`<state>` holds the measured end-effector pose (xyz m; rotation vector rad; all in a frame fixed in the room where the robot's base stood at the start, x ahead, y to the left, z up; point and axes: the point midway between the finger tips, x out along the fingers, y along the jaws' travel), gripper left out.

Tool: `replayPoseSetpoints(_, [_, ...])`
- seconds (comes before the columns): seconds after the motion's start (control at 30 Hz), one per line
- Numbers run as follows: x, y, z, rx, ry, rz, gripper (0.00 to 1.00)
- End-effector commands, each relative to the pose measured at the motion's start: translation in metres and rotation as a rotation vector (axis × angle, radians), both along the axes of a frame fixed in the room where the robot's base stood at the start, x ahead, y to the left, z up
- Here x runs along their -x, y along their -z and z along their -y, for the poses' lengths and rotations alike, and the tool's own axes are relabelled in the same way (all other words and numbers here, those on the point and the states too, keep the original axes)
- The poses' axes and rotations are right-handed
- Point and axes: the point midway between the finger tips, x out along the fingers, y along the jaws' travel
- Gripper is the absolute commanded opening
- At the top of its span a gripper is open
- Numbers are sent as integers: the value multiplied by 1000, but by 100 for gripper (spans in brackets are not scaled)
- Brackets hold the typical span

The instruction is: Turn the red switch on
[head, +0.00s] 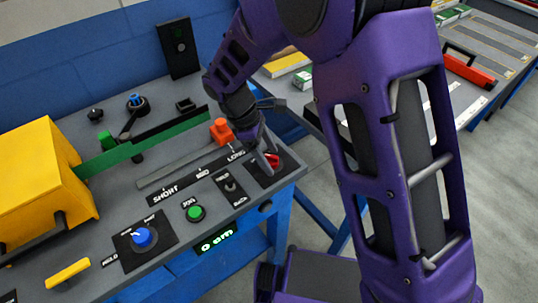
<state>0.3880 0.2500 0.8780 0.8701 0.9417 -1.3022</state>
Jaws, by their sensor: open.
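The red switch (273,160) sits on a black plate at the right end of the grey panel (160,200). My gripper (264,158) points down at it from above, with its fingertips at or very near the switch. The jaws are open. The fingers hide part of the switch, and I cannot tell whether they touch it. The switch's position, on or off, is too small and covered to read.
Left of the red switch are a small toggle (230,186), a green button (195,213), a blue knob (143,237) and an orange slider block (222,131). A yellow housing (40,180) stands at the far left. Another table (480,60) stands behind on the right.

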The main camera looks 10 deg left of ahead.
Motion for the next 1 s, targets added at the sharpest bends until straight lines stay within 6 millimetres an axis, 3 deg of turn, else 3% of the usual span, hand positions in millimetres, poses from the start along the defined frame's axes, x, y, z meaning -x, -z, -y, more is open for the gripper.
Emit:
replayPoseSetpoints(0.23, [0,0,0,0,0,0,76])
replayPoseSetpoints(0.67, [0,0,0,0,0,0,0])
replayPoseSetpoints(1.0, [-1,-1,0,0,35,1,0])
